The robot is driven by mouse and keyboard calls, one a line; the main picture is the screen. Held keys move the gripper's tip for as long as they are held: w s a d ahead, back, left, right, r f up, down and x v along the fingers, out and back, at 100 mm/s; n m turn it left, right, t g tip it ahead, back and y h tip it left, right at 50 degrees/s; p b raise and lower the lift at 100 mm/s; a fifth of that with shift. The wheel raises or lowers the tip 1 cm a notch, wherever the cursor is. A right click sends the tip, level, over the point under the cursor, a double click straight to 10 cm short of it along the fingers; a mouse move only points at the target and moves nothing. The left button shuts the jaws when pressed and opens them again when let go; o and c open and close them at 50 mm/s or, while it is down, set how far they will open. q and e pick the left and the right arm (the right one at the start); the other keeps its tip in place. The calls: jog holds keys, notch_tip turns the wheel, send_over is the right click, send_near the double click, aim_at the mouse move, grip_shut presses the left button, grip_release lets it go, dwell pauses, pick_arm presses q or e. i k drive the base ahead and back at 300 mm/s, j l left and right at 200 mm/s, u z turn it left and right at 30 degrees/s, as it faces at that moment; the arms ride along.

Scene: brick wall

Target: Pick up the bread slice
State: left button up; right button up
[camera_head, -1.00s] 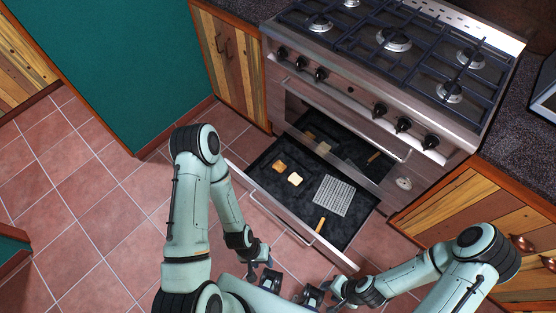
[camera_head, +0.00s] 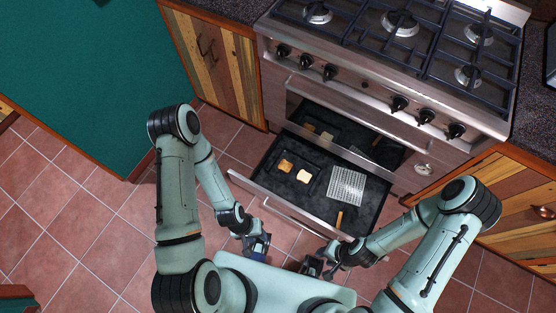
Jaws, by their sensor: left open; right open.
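A pale, cream-coloured bread slice (camera_head: 303,176) lies flat in the open lower drawer (camera_head: 316,208) of the stove. A browner, toasted slice (camera_head: 285,166) lies just to its left in the same drawer. My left gripper (camera_head: 257,247) is open and empty, in front of the drawer's front edge and below the slices in the picture. My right gripper (camera_head: 313,266) is open and empty, farther right and lower. Neither gripper touches a slice. Both slices are in full view.
Tiled floor (camera_head: 110,215) is clear at the left.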

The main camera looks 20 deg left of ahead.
aim_at(284, 166)
jog(key=i+j, duration=0.1)
jog(key=j, duration=0.3)
jog(key=i+j, duration=0.1)
jog(key=j, duration=0.3)
jog(key=i+j, duration=0.15)
jog(key=j, duration=0.2)
jog(key=i+j, duration=0.1)
jog(key=j, duration=0.3)
jog(key=i+j, duration=0.1)
jog(key=j, duration=0.3)
